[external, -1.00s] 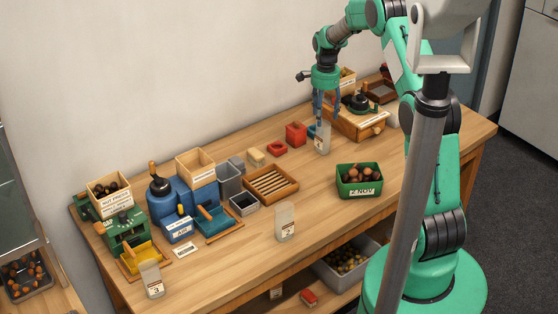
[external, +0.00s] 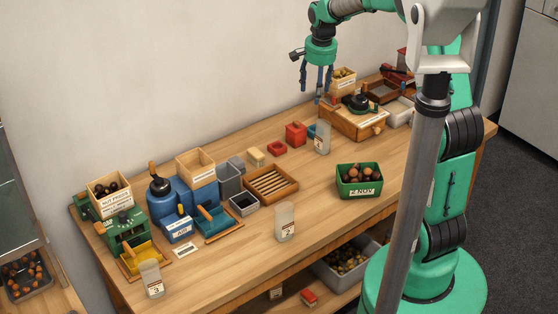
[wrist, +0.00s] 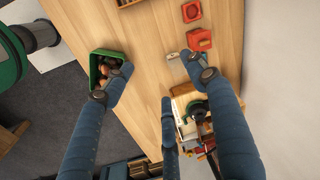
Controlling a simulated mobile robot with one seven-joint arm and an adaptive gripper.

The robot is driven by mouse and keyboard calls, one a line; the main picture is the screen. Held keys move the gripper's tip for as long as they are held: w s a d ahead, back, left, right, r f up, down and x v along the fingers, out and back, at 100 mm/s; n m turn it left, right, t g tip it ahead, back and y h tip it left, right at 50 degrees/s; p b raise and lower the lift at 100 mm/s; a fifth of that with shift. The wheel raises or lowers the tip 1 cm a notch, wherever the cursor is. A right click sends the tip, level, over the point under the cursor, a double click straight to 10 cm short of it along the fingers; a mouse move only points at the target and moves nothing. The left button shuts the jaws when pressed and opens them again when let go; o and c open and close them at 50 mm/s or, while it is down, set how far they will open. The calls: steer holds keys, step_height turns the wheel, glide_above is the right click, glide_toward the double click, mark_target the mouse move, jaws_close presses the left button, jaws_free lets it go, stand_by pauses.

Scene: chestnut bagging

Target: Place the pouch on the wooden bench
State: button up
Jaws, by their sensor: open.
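A pale translucent pouch (external: 322,138) stands upright on the wooden bench (external: 335,215), in front of the wooden box with the black-knobbed machine. It also shows small in the wrist view (wrist: 173,57), near the fingertips. A second pouch, marked 2 (external: 285,222), stands near the bench's front edge. A third, marked 3 (external: 151,279), stands at the front left. My gripper (external: 316,92) is open, its blue fingers spread and empty, above and slightly left of the first pouch and apart from it.
A green bin of chestnuts (external: 358,181) stands right of the bench's middle. A red box (external: 296,133) and a small red tray (external: 277,148) lie left of the first pouch. A slatted wooden tray (external: 271,185) is mid-bench. Bare wood lies around pouch 2.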

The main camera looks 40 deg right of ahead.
steer(key=s+a+r+n+t, duration=0.1)
steer(key=s+a+r+n, duration=0.2)
steer(key=s+a+r, duration=0.4)
steer(key=s+a+r+n+t, duration=0.1)
steer(key=s+a+r+n, duration=0.1)
steer(key=s, duration=0.7)
steer(key=s+a+r+n+t, duration=0.1)
steer(key=s+a+n, duration=0.3)
steer(key=s, duration=0.5)
steer(key=s+a+r+n+t, duration=0.1)
steer(key=s+a+r+n, duration=0.2)
steer(key=s, duration=0.6)
steer(key=shift+s+a+n, duration=0.3)
steer(key=shift+a+n, duration=0.2)
steer(key=shift+a, duration=0.55)
step_height(320, 180, down, 2)
steer(key=shift+f+b, duration=0.15)
steer(key=shift+b, duration=1.05)
